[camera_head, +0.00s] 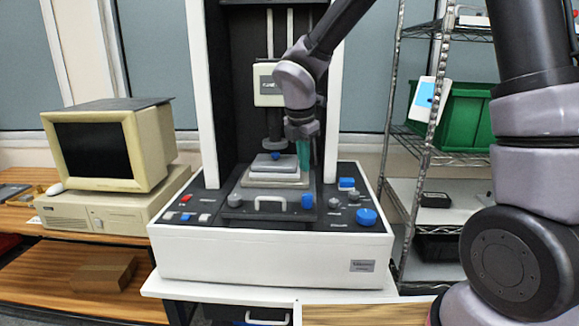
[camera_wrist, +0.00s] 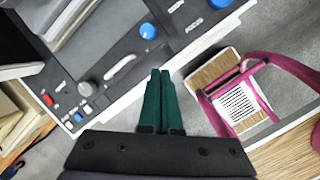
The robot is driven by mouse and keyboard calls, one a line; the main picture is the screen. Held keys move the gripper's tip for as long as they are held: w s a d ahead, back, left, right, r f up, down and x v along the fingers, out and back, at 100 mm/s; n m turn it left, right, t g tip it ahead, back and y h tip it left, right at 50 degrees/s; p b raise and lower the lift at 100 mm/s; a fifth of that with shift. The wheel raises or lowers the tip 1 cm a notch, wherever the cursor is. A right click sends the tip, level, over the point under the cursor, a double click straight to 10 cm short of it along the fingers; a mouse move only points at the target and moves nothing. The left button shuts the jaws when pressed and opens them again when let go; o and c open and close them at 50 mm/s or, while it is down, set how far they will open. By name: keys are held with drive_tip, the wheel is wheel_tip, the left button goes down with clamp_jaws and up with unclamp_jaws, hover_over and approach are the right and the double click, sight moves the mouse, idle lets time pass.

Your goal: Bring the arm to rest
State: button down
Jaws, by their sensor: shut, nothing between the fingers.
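My gripper (camera_head: 303,153) hangs from my arm in front of the measuring machine's column, with its green fingers pointing down. In the wrist view its two green fingers (camera_wrist: 160,75) lie together, shut with nothing between them. In the head view the fingers appear just right of the stacked grey plates (camera_head: 275,164) on the machine; I cannot tell the exact gap in depth. My arm reaches in from the upper right, bent at the wrist.
The white machine base (camera_head: 260,256) has a blue knob (camera_head: 367,217) and several buttons. An old computer monitor (camera_head: 108,145) stands left. A wire shelf with a green bin (camera_head: 452,117) stands right. The wrist view shows a magenta-framed chair (camera_wrist: 262,88).

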drive_tip(key=s+d+r+m+t+y, duration=0.1)
drive_tip(key=s+d+r+m+t, duration=0.1)
drive_tip(key=s+d+r+m, duration=0.6)
drive_tip(key=s+d+r+m+t+y, duration=0.2)
drive_tip(key=s+d+r+m, duration=0.5)
drive_tip(key=m, duration=1.5)
drive_tip(key=shift+s+d+r+m, duration=0.4)
drive_tip(key=shift+d+r, duration=1.25)
drive_tip(key=shift+d, duration=1.95)
